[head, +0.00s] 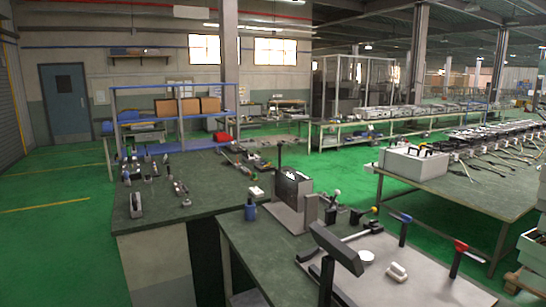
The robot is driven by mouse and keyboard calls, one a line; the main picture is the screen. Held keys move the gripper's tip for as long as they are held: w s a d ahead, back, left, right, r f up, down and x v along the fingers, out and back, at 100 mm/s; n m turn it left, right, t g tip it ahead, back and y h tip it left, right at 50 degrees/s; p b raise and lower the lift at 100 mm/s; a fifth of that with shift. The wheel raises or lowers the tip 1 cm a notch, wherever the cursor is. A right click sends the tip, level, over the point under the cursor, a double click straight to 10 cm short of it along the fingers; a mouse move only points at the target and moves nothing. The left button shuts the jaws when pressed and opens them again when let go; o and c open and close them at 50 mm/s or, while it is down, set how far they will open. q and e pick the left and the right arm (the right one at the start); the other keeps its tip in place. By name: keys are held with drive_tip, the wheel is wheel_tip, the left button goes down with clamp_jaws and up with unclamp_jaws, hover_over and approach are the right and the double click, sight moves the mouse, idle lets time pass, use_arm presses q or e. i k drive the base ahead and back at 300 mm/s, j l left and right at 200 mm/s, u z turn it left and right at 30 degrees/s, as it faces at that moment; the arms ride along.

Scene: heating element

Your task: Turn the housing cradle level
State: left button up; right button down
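A grey metal stand with an upright plate and a flat base plate (284,217) sits at the back of the near workbench. A dark box-like part with a pale, patterned inside (293,188) is held in it. This looks like the housing cradle, and it appears tilted, but it is too small to judge the angle. A small knob or handle (336,193) stands at its right side, apart from any gripper. Neither of my grippers can be made out in the head view.
A dark T-shaped post (338,250) rises at the front of the near bench. Blue-topped (404,228) and red-topped (459,257) upright tools, a white disc (367,257) and a small white block (397,272) are on the pale mat (430,285). Another bench (160,210) stands left.

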sight(291, 186)
drive_tip(key=i+j+z, duration=0.1)
drive_tip(key=i+j, duration=1.4)
drive_tip(key=i+j+z, duration=0.15)
drive_tip(key=i+j, duration=0.65)
drive_tip(key=i+j+z, duration=0.1)
drive_tip(key=i+j, duration=0.7)
